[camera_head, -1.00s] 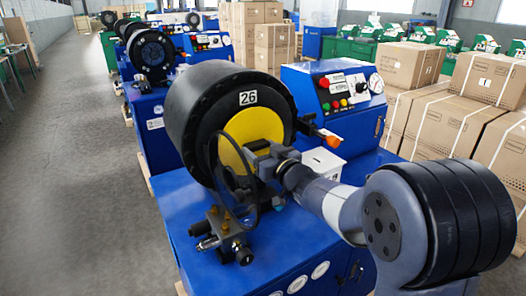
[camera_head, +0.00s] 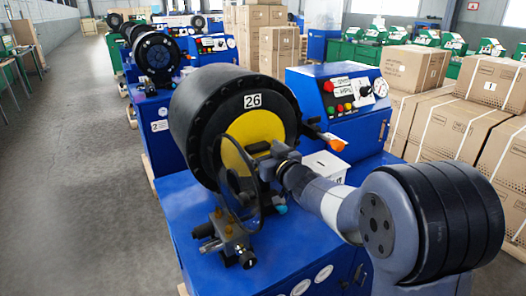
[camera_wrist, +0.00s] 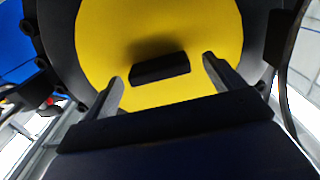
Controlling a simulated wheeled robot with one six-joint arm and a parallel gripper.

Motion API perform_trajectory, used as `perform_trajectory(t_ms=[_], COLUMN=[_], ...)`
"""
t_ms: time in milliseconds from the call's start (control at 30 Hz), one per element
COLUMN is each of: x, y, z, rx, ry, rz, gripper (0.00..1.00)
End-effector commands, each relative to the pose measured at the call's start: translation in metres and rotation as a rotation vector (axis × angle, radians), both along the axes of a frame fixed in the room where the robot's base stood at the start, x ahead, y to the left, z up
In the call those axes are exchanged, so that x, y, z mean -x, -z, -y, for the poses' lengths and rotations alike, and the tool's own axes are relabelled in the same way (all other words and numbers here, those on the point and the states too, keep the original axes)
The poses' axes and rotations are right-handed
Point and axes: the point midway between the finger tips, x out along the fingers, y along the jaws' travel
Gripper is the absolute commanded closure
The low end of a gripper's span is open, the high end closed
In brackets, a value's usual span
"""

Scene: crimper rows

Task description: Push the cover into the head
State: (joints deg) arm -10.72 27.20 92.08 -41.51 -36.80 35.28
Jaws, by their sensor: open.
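The head is a big black drum marked 26 (camera_head: 215,115) on a blue crimping machine. The yellow cover (camera_head: 258,127) shows in the head's round front opening. In the wrist view the yellow cover (camera_wrist: 200,30) fills the upper middle, with a short black bar handle (camera_wrist: 160,69) on its face. My gripper (camera_wrist: 165,85) is open, with one grey finger on each side of the handle and slightly below it. In the head view my gripper (camera_head: 265,168) is in front of the cover's right side.
A dark-rimmed clear disc (camera_head: 240,195) stands close left of my gripper, above brass fittings (camera_head: 228,240). A control box (camera_head: 340,95) and an orange-tipped lever (camera_head: 323,136) are at the right. Cartons (camera_head: 450,125) stand beyond; the grey floor at left is clear.

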Motion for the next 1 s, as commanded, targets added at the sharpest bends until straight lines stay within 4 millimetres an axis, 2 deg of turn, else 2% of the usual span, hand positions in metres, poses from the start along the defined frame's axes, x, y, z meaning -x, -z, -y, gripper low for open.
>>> perform_trajectory(t_ms=[200, 333, 800, 1000], x=[0.001, 0.008, 0.075, 0.088], y=[0.001, 0.001, 0.0, 0.0], z=[0.001, 0.006, 0.052, 0.06], rx=[0.001, 0.001, 0.0, 0.0], ry=[0.001, 0.002, 0.002, 0.001], rz=[-0.002, -0.001, 0.001, 0.0], gripper=[0.11, 0.11, 0.11, 0.11])
